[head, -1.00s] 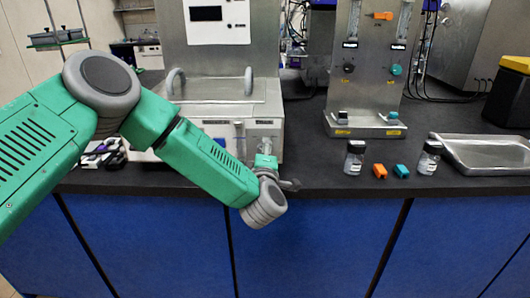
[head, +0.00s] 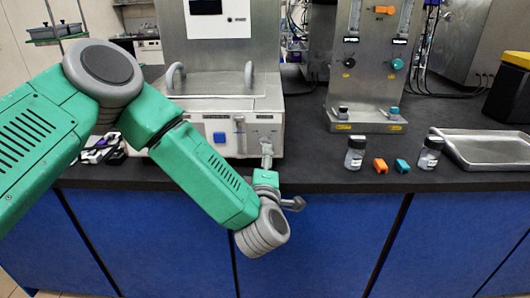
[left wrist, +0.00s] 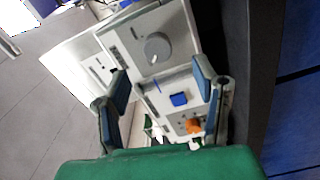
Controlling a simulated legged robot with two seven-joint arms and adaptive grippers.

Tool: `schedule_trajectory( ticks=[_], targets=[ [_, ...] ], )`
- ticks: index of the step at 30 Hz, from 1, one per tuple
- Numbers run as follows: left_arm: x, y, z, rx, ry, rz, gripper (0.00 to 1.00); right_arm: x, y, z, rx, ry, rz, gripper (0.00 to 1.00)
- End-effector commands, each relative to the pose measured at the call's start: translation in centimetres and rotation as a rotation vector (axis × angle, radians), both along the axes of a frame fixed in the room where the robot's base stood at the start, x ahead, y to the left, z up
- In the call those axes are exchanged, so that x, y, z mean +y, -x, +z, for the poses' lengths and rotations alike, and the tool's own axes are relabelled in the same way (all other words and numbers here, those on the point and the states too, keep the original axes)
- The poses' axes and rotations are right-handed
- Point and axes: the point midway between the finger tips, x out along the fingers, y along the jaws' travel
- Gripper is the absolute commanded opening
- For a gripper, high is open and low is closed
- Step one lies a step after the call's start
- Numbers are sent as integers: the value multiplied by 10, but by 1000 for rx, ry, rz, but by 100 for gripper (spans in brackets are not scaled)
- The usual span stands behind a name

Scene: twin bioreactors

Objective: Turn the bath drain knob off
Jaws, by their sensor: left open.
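The bath (head: 180,108) is a light grey box with two arched handles on top. Its front panel carries a blue square part (head: 219,137) at centre. In the left wrist view the panel appears turned on its side, with a round grey knob (left wrist: 157,47), the blue square part (left wrist: 178,99) and an orange part (left wrist: 193,125). The round knob is probably the drain knob; I cannot read its label. My left gripper (head: 267,152) is in front of the panel's right part. In the left wrist view its fingers (left wrist: 162,86) are open and empty, with the knob beyond them. My right gripper is out of view.
The bench (head: 318,172) just right of the gripper is clear.

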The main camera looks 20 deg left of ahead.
Motion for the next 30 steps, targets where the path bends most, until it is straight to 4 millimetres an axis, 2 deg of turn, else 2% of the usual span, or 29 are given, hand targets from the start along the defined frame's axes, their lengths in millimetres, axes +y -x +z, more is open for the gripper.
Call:
schedule_trajectory(
  ticks=[3,7,19,22,23,26,29,30],
  targets=[
    [-7,21,-1,3,0,-4,55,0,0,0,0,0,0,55],
    [-11,35,-2,4,0,-2,55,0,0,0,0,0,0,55],
    [-12,41,-2,2,0,-1,55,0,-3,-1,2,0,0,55],
    [-15,44,-11,30,-24,-28,55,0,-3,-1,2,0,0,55],
    [-17,46,-18,53,-43,-49,55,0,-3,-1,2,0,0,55],
    [-26,63,-58,183,-153,-169,55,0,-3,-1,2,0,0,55],
    [-31,97,-117,379,-321,-351,55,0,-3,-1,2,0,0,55],
    [-30,115,-142,466,-395,-429,55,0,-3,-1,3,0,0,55]
  ],
)
